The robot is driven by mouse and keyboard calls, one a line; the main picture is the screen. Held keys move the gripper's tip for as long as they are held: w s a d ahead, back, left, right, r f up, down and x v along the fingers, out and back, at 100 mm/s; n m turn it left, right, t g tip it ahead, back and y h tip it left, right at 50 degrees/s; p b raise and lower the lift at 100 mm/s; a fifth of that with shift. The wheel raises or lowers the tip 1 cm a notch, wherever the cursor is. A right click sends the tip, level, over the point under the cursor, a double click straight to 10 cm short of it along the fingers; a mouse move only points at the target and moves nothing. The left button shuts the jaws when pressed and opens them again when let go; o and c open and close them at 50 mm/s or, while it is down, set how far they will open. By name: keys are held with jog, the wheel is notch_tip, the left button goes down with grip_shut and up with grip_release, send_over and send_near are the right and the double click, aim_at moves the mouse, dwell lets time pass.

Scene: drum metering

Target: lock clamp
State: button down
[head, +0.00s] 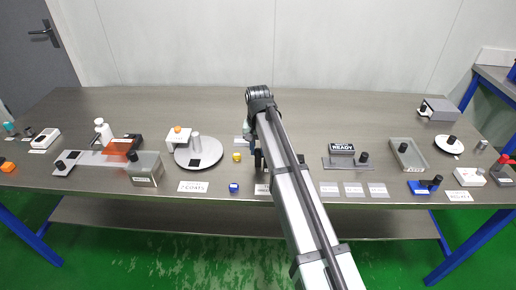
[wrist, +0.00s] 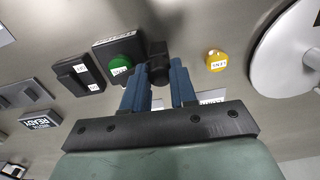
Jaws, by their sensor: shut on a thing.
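In the wrist view my gripper (wrist: 161,72) has its two blue fingers closed around a black knob (wrist: 158,53), which looks like the clamp's handle. The knob stands beside a black box with a green labelled button (wrist: 121,64). The fingers cover the knob's lower part, and whether the clamp is locked cannot be told. In the head view my gripper (head: 257,160) is low over the middle of the bench, and my arm hides most of it and the knob.
A yellow button (wrist: 216,61) sits right of the fingers, and a black switch box (wrist: 80,74) sits left. A round grey turntable (head: 198,152) stands left of my arm. A READY sign (head: 342,148) and a grey tray (head: 409,155) stand right. The bench's back strip is clear.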

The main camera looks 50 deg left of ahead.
aim_at(258, 150)
jog(key=shift+m, duration=1.1)
jog(key=c, duration=0.9)
grip_release()
notch_tip(258, 150, up, 14)
jog(key=shift+f, duration=0.1)
